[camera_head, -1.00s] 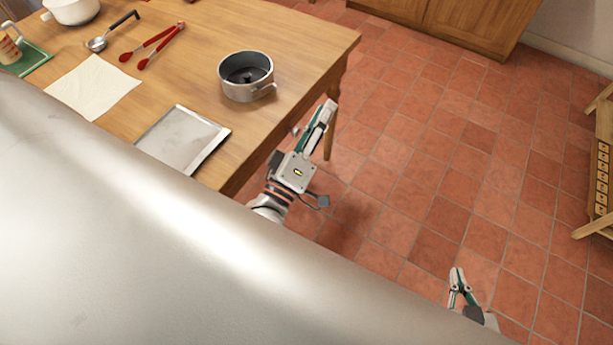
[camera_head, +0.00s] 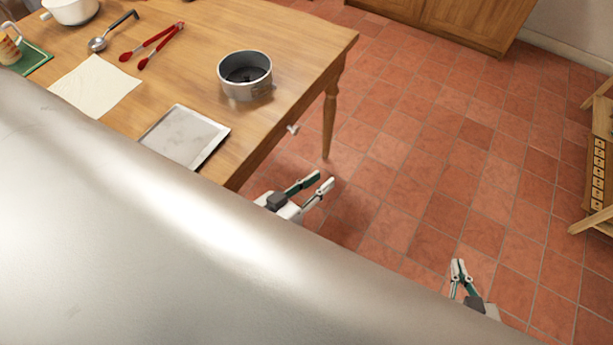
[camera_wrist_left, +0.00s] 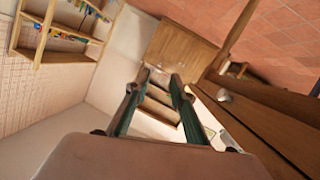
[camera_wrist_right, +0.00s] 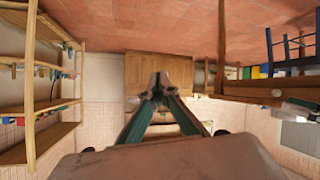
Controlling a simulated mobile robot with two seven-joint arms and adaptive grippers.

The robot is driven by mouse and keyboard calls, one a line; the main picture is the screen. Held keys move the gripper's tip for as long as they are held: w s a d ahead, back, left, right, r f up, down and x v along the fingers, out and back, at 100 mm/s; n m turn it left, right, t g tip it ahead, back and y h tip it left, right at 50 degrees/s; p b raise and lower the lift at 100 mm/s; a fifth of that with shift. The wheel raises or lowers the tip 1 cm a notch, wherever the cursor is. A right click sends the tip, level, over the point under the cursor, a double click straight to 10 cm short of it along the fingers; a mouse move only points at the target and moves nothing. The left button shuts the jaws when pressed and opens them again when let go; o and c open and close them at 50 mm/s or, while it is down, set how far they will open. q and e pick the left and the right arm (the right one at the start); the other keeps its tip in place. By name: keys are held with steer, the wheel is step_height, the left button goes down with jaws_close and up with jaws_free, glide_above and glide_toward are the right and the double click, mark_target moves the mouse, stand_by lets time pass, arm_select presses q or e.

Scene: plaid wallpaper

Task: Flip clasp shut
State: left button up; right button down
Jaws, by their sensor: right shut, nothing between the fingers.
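A round grey metal pan (camera_head: 258,91) with a dark inside stands on the wooden table near its right edge. Its side facing me carries a clasp, now looking close to the wall; the detail is too small to be sure of its state. My left gripper (camera_head: 325,178) is open and empty, off the table's edge, below and right of the pan. Its spread fingers also show in the left wrist view (camera_wrist_left: 160,77). My right gripper (camera_head: 457,262) is shut and empty over the floor at the lower right; its tips meet in the right wrist view (camera_wrist_right: 158,80).
The wooden table (camera_head: 205,60) also holds a grey tray (camera_head: 186,136), a cloth (camera_head: 95,86), red tongs (camera_head: 150,45), a ladle (camera_head: 98,43) and a white pot (camera_head: 70,10). A small knob (camera_head: 292,129) sticks out from its side.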

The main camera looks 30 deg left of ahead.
arm_select(q)
steer(key=s+a+f+m+g, duration=0.1)
steer(key=s+f+m+g, duration=0.1)
steer(key=f, duration=0.3)
steer(key=shift+s+a+y, duration=0.15)
steer(key=shift+s+y, duration=0.15)
steer(key=shift+s, duration=0.5)
